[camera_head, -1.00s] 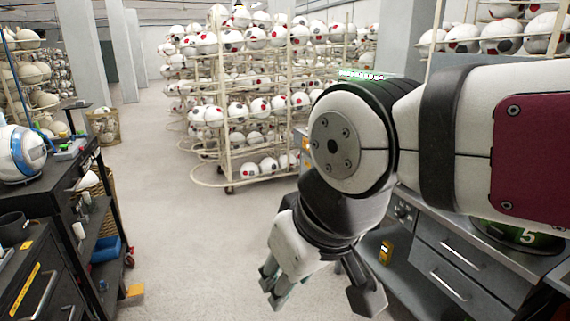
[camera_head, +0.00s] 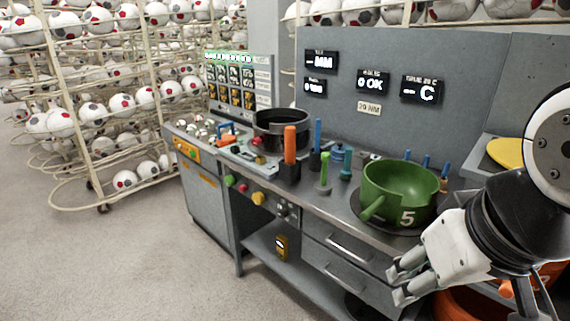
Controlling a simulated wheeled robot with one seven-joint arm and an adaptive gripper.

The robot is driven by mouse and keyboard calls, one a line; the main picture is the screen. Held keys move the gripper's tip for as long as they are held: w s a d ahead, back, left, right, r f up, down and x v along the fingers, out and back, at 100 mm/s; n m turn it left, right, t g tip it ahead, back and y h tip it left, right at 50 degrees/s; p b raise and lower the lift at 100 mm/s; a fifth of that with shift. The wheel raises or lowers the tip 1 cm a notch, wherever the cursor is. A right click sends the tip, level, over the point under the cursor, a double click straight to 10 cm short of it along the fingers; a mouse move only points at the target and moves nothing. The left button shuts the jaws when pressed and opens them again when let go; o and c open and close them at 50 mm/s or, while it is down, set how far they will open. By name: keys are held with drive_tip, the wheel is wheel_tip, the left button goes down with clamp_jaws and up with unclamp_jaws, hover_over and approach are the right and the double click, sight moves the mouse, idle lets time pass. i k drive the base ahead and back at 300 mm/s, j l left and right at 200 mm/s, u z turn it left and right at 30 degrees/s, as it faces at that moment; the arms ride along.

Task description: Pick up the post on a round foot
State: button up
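A green post on a round foot (camera_head: 324,176) stands upright on the grey workbench (camera_head: 362,238), left of the green bowl. A teal post (camera_head: 347,164) stands close behind it to the right; its foot is small and hard to make out. My gripper (camera_head: 398,284) is at the lower right, in front of the bench drawers, to the right of the green post and well apart from it. Its pale fingers are spread and hold nothing that I can see.
An orange post in a dark block (camera_head: 289,150) and a blue post (camera_head: 317,140) crowd the green one. A dark pot (camera_head: 281,132) stands farther left. Open floor (camera_head: 140,260) lies left.

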sight(322, 186)
drive_tip(key=i+j+z, duration=0.15)
drive_tip(key=i+j, duration=0.15)
drive_tip(key=i+j+z, duration=0.35)
drive_tip(key=i+j, duration=0.15)
drive_tip(key=j, duration=0.15)
drive_tip(key=i+j+z, duration=0.2)
drive_tip(key=j, duration=0.2)
drive_tip(key=i+j+z, duration=0.15)
drive_tip(key=j, duration=0.25)
drive_tip(key=i+j+z, duration=0.2)
drive_tip(key=j, duration=0.25)
